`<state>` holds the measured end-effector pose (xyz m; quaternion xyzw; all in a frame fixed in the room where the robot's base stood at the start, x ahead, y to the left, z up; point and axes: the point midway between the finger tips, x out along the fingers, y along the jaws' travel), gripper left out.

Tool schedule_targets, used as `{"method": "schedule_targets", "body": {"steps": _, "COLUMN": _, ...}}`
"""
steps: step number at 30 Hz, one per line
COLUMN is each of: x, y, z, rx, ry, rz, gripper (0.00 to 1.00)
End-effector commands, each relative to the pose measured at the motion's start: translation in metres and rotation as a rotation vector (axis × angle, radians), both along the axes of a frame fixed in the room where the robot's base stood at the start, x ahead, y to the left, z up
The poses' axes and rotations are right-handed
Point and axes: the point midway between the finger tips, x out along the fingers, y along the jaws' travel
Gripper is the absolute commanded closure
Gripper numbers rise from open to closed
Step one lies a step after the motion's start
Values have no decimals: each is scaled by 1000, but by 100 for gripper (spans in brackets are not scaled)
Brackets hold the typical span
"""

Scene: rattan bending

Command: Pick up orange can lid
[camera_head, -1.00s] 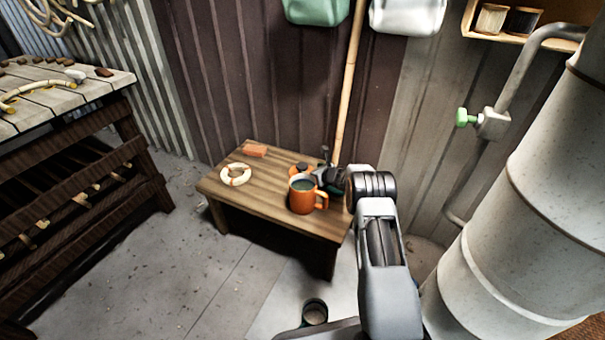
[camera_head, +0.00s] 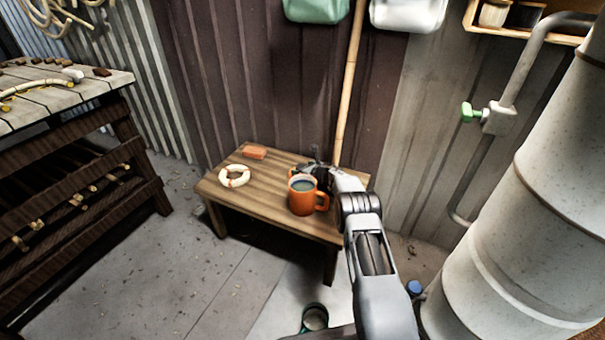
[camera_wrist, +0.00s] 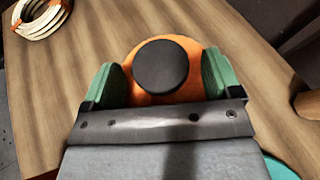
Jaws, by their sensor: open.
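The orange can lid (camera_wrist: 203,92) is a round orange disc with a black knob (camera_wrist: 160,66) on top, lying on the wooden table. My gripper (camera_wrist: 161,76) is open, with one green-padded finger on each side of the knob, over the lid. I cannot tell whether the fingers touch it. In the head view my gripper (camera_head: 306,174) is low over the back right of the table, behind the orange mug, and hides the lid.
The orange mug (camera_head: 301,203) with dark contents stands close in front of my gripper. A pale coil (camera_head: 234,176) and a reddish block (camera_head: 255,152) lie on the table (camera_head: 262,203) to the left. A bamboo pole (camera_head: 349,85) leans behind. A large pale cylinder (camera_head: 535,215) stands at right.

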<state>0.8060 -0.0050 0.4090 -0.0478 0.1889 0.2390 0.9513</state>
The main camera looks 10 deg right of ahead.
Motion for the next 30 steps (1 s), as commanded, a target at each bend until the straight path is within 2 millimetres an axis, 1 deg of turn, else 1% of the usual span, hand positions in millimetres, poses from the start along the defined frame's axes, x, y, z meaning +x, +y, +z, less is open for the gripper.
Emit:
{"method": "schedule_targets", "body": {"steps": 3, "x": 0, "y": 0, "z": 0, "rx": 0, "ry": 0, "rz": 0, "gripper": 16}}
{"method": "schedule_targets", "body": {"steps": 20, "x": 0, "y": 0, "z": 0, "rx": 0, "ry": 0, "rz": 0, "gripper": 70}}
{"method": "schedule_targets", "body": {"steps": 26, "x": 0, "y": 0, "z": 1, "rx": 0, "ry": 0, "rz": 1, "gripper": 70}}
{"method": "schedule_targets", "body": {"steps": 28, "x": 0, "y": 0, "z": 4, "rx": 0, "ry": -1, "rz": 0, "gripper": 70}}
{"method": "schedule_targets", "body": {"steps": 30, "x": 0, "y": 0, "z": 13, "rx": -1, "ry": -3, "rz": 1, "gripper": 70}}
